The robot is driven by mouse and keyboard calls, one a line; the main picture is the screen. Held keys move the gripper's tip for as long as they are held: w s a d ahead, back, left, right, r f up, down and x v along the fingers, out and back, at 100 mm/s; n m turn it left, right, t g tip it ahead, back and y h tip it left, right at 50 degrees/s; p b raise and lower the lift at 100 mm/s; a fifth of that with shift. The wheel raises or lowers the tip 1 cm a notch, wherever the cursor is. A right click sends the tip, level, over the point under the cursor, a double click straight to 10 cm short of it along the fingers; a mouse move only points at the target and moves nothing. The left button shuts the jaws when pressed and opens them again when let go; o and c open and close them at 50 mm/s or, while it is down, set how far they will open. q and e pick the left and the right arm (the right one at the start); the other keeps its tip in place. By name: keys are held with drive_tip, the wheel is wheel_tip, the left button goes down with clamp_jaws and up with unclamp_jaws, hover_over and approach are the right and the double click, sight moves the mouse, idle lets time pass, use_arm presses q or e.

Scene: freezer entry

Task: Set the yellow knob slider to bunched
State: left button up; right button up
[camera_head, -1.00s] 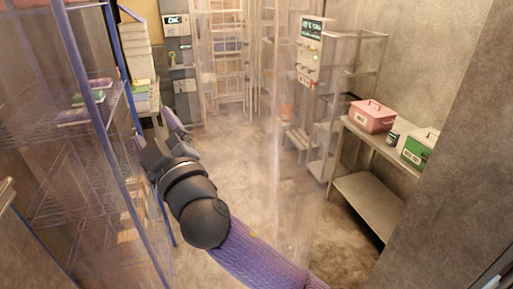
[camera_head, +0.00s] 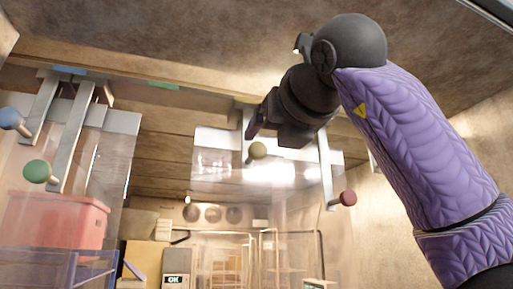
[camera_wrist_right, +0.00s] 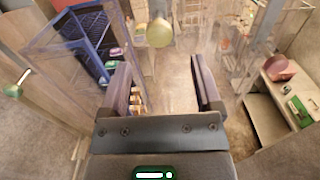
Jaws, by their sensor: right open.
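The yellow knob (camera_head: 258,150) hangs at the lower end of a metal arm below the overhead rail, in front of a clear curtain panel (camera_head: 215,175). It also shows in the right wrist view (camera_wrist_right: 160,33), beyond the fingertips and roughly centred between them. My right gripper (camera_head: 268,126) is raised close to the knob. Its fingers are open and empty, as the right wrist view shows (camera_wrist_right: 160,65). The gripper hides part of the knob's metal arm in the head view. I cannot tell whether gripper and knob touch. My left gripper is out of view.
A red knob (camera_head: 348,198) hangs to the right of the yellow one. A green knob (camera_head: 36,171) and a blue knob (camera_head: 10,118) hang at the left on similar arms. A red bin (camera_head: 60,220) and blue-framed rack (camera_head: 95,265) stand at the left.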

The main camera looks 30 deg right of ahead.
sight(261, 148)
drive_tip(key=x, duration=0.2)
drive_tip(key=p+x, duration=0.1)
drive_tip(key=x, duration=0.1)
drive_tip(key=p+x, duration=0.1)
drive_tip(key=x, duration=0.1)
drive_tip(key=shift+w+r, duration=0.1)
drive_tip(key=shift+r, duration=0.15)
drive_tip(key=shift+w+d+f+p, duration=0.1)
drive_tip(key=shift+w+p, duration=0.25)
drive_tip(key=shift+p, duration=0.05)
drive_tip(key=shift+w+f, duration=0.1)
drive_tip(key=shift+w, duration=0.2)
clamp_jaws()
